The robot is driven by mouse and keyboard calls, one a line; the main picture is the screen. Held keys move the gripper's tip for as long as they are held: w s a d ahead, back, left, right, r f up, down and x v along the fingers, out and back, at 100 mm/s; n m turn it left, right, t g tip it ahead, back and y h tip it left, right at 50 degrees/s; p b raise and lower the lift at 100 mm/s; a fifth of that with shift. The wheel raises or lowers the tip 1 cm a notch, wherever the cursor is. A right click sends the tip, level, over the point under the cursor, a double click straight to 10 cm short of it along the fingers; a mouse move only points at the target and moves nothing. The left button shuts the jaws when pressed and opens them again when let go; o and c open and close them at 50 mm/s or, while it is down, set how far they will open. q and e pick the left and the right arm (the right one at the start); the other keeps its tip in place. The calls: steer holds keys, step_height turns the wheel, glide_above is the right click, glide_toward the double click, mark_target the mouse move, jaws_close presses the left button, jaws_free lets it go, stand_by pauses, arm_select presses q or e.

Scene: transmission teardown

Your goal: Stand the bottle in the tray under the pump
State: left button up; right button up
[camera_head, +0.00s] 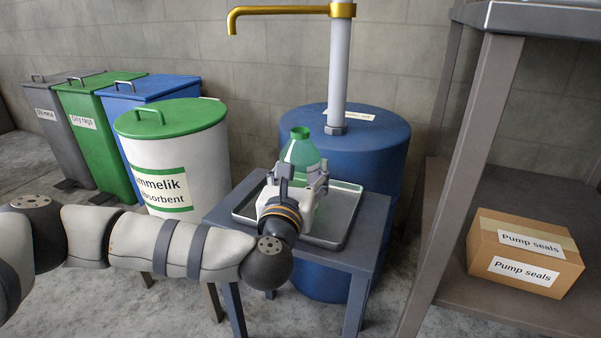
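A green bottle (301,152) stands upright over the tray (342,229), a shallow grey metal tray on a small blue-grey table. My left gripper (304,176) is at the bottle's lower body, its fingers on either side of it. The gripper and wrist hide the bottle's base, so I cannot tell whether it touches the tray. The pump (339,65) has a white pipe and a brass spout pointing left, and rises from a blue drum behind the table. My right gripper is not in view.
The blue drum (375,150) stands close behind the small table (341,256). A white bin with a green lid (183,170) stands left of it, with several waste bins beyond. A shelf at right holds a Pump seals box (522,255).

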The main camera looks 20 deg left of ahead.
arm_select(q)
steer(key=o, duration=0.4)
steer(key=shift+r, duration=0.1)
steer(key=s+p, duration=0.1)
steer(key=s, duration=0.3)
steer(key=s+d+p, duration=0.1)
steer(key=s, duration=0.3)
steer(key=s+d+p, duration=0.1)
steer(key=s, duration=0.3)
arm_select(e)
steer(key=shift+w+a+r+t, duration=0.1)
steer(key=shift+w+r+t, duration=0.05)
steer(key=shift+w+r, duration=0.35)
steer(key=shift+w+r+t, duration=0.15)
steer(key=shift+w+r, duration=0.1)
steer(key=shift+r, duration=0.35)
arm_select(q)
steer(key=shift+r, duration=0.1)
